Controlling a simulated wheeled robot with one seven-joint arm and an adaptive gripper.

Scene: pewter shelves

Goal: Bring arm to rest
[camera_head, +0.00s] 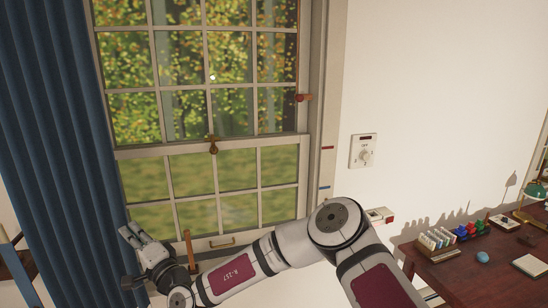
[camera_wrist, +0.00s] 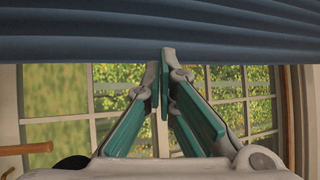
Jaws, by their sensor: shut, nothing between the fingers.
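My gripper (camera_head: 132,232) is at the lower left in the head view, in front of the blue curtain and beside the lower left corner of the window. In the wrist view my gripper (camera_wrist: 164,52) shows with its green-padded fingers closed together at the tips and nothing between them. The fingertips overlap the lower edge of the blue curtain (camera_wrist: 90,30) in that view; I cannot tell whether they touch it. My white and maroon arm is bent, with its elbow up at the lower middle of the head view.
The sash window (camera_head: 213,144) stands behind my arm. A dial box (camera_head: 363,151) is on the wall to the right. A dark red desk (camera_head: 470,262) at the lower right holds a rack, small coloured items and a green lamp (camera_head: 537,189). The blue curtain (camera_head: 45,130) hangs at left.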

